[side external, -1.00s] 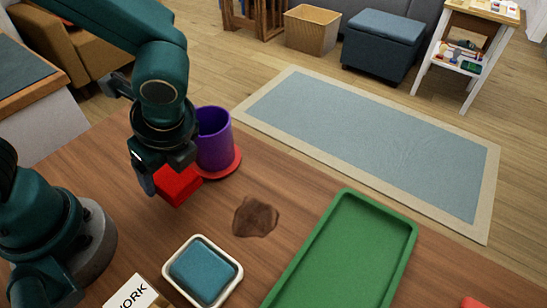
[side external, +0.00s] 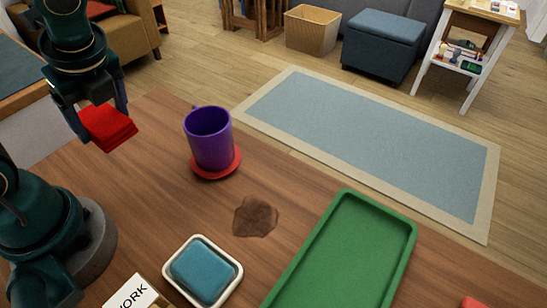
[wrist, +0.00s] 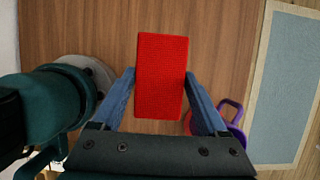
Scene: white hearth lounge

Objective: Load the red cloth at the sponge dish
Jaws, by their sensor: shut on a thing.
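The red cloth (side external: 107,127) is a folded block held in my gripper (side external: 100,115), raised above the table at the left of the side view. In the wrist view the red cloth (wrist: 161,76) sits between the two blue fingers of my gripper (wrist: 160,100), which are shut on it. The sponge dish (side external: 233,271) is a white tray with a blue sponge (side external: 202,268) in it, at the bottom centre of the side view. My gripper is well away from the dish, up and to its left.
A purple mug (side external: 210,140) stands on a red saucer (side external: 225,170) between the cloth and the dish. A brown stain (side external: 255,216) marks the wood table (side external: 150,190). A green tray (side external: 345,255) lies right of the dish.

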